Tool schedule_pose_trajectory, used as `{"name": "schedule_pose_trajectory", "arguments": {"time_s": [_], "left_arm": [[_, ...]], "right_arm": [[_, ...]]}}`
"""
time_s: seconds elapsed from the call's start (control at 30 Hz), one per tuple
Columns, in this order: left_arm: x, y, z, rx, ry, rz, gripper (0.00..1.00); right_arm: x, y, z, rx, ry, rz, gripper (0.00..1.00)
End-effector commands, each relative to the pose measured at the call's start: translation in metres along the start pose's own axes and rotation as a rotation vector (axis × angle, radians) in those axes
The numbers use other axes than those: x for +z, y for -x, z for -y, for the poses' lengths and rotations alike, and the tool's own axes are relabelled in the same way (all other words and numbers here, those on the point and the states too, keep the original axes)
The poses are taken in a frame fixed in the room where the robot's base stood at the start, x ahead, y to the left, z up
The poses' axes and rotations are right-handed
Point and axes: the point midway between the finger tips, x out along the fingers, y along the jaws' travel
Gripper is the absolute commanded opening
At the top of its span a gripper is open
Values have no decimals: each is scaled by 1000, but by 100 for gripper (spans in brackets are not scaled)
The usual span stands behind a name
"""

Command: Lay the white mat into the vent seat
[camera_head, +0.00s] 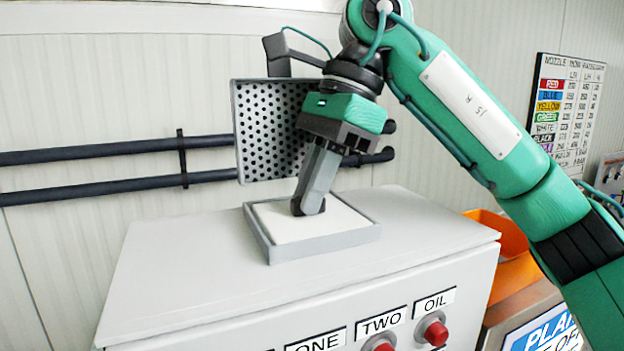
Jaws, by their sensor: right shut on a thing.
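The white mat (285,223) is a flat square that appears level inside the grey rim of the vent seat (330,244), on top of the cabinet. I cannot tell whether it rests fully on the seat's floor. The perforated grey vent cover (262,130) stands upright behind the seat, partly hidden by my right gripper. My left gripper is not in view.
The light grey cabinet (180,265) has bare top around the seat. Red buttons (436,333) are on its front. Dark pipes (110,150) run along the wall behind. An orange bin (505,240) stands at the right, near my right arm.

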Motion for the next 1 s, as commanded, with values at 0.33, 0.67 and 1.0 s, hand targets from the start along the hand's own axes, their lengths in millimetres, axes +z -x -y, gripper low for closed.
{"name": "schedule_pose_trajectory", "arguments": {"time_s": [0.33,0.67,1.0], "left_arm": [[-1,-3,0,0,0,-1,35],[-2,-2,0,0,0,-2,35],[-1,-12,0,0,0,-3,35]], "right_arm": [[-1,-3,0,0,0,-1,21],[-1,-2,0,0,0,-1,35],[0,33,0,-4,-2,0,35]]}}
